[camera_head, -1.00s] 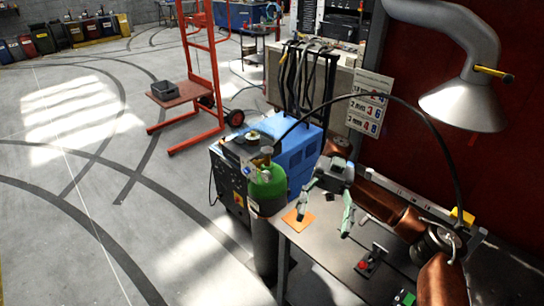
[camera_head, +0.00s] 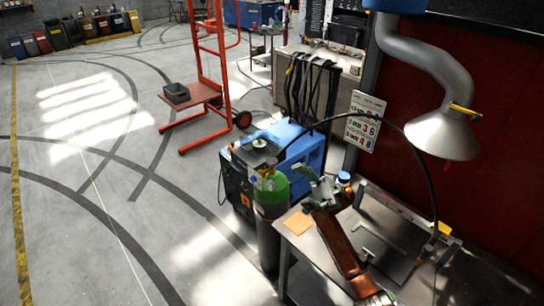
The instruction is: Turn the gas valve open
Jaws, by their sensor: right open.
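The gas cylinder (camera_head: 272,192) stands upright on the floor at the left end of the workbench, with a green top and a grey body. Its valve (camera_head: 265,168) is at the top, small and partly unclear, with a black hose running from there. My right gripper (camera_head: 303,184) is just right of the green top, with its pale green fingers spread and pointing left toward the cylinder. It looks empty. I cannot tell whether a finger touches the cylinder. My left gripper is out of view.
A blue welding machine (camera_head: 300,145) stands behind the cylinder. The hose (camera_head: 410,142) arches over the metal workbench (camera_head: 400,240), which carries an orange square (camera_head: 298,223). A grey extraction hood (camera_head: 440,135) hangs at right. The floor at left is open, with a red trolley (camera_head: 197,95).

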